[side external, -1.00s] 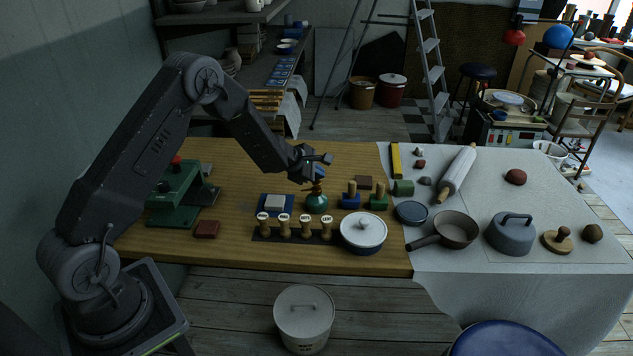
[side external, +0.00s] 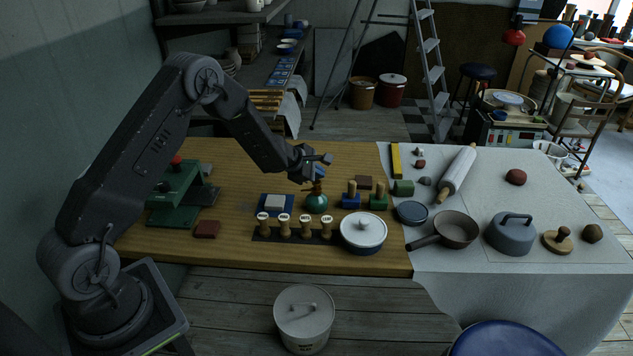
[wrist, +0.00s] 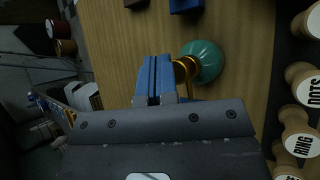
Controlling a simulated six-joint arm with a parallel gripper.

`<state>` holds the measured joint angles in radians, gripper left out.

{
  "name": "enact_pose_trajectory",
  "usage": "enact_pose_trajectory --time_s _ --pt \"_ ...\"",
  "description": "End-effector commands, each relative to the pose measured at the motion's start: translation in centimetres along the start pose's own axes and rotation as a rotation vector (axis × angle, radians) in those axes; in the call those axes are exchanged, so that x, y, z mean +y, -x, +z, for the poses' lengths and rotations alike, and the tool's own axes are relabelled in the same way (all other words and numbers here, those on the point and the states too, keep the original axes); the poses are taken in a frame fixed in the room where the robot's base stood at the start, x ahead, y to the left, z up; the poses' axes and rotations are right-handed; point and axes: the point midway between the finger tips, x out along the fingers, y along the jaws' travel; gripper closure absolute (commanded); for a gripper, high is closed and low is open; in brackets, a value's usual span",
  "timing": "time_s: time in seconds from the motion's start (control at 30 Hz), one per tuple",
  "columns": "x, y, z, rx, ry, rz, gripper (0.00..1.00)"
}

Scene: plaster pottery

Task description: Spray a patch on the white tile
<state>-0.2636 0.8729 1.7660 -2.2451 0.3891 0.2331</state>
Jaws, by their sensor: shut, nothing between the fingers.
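The white tile (side external: 275,202) lies on a blue mat (side external: 263,211) on the wooden table. The spray bottle, a round green one (side external: 316,203) with a gold top, stands upright to the right of the tile. My gripper (side external: 319,172) is at the bottle's top, its fingers shut with nothing between them. In the wrist view the blue fingers (wrist: 154,75) are pressed together beside the bottle's gold neck (wrist: 183,70), with the green body (wrist: 203,62) beyond. I cannot tell whether the fingers touch the gold part. The tile is out of the wrist view.
Several wooden stamps (side external: 284,227) stand in a row in front of the bottle. A blue block stamp (side external: 351,198) and a green one (side external: 378,200) are close on its right.

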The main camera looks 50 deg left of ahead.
Motion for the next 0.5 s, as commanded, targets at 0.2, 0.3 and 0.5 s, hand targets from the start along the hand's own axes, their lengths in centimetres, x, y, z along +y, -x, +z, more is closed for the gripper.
enact_pose_trajectory --time_s 0.2,0.3,0.5 --pt "0.00 0.00 0.00 0.000 0.000 0.000 1.00" --pt "-0.03 -0.03 -0.02 0.000 0.000 0.000 1.00" --pt "-0.34 -0.44 -0.30 0.000 0.001 -0.001 1.00"
